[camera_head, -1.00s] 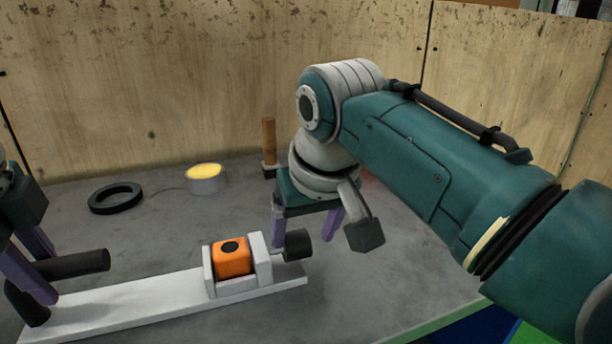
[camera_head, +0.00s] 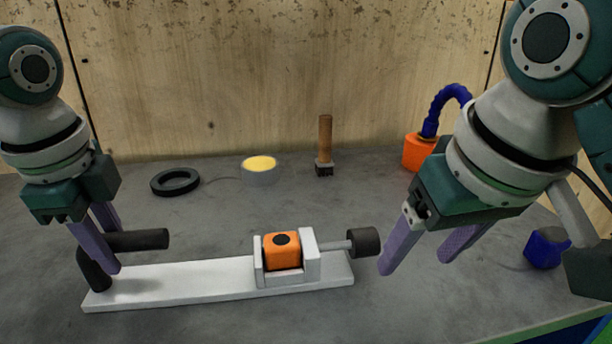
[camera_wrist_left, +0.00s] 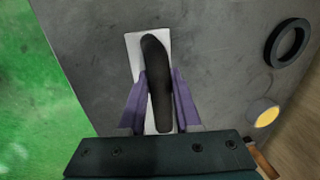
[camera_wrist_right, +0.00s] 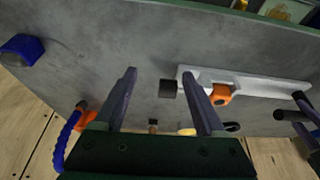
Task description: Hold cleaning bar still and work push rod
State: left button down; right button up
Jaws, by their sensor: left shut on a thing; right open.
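The cleaning bar is a long white bar (camera_head: 200,282) lying on the grey table, with an orange block (camera_head: 281,250) in a white bracket towards its right end. A black L-shaped handle (camera_head: 140,240) stands at its left end. My left gripper (camera_head: 112,252) is shut on this handle, which also shows between the fingers in the left wrist view (camera_wrist_left: 157,85). The push rod (camera_head: 335,245) sticks out of the bracket to the right and ends in a black knob (camera_head: 364,242). My right gripper (camera_head: 413,266) is open and empty, just right of the knob and apart from it.
Behind the bar lie a black ring (camera_head: 175,182), a round tin with a yellow top (camera_head: 259,172) and a wooden-handled brush (camera_head: 325,145). An orange base with a blue hose (camera_head: 418,152) stands at the back right. A blue object (camera_head: 546,248) lies right of my right gripper.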

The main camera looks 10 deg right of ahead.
jog(key=s+d+f+n, duration=0.1)
jog(key=s+f, duration=0.2)
jog(key=s, duration=0.6)
jog(key=s+d+f+n, duration=0.1)
jog(key=s+f, duration=0.3)
jog(key=s, duration=0.6)
pick_arm(q)
notch_tip(320, 180, up, 10)
jog(key=p, duration=0.9)
jog(key=shift+p, duration=0.4)
pick_arm(e)
notch_tip(320, 180, up, 10)
jog(key=shift+w+r+g, duration=0.15)
jog(key=shift+w+g, duration=0.1)
jog(key=shift+g, duration=0.05)
jog(key=w+a+r+m+y, duration=0.15)
jog(key=w+r, duration=0.25)
jog(key=w, duration=0.8)
jog(key=w+a+r+m, duration=0.15)
jog(key=w+r, duration=0.25)
jog(key=w, duration=0.8)
jog(key=t, duration=0.1)
send_over(360, 230)
jog(key=shift+n, duration=0.3)
notch_tip(360, 230, down, 10)
jog(key=shift+f, duration=0.2)
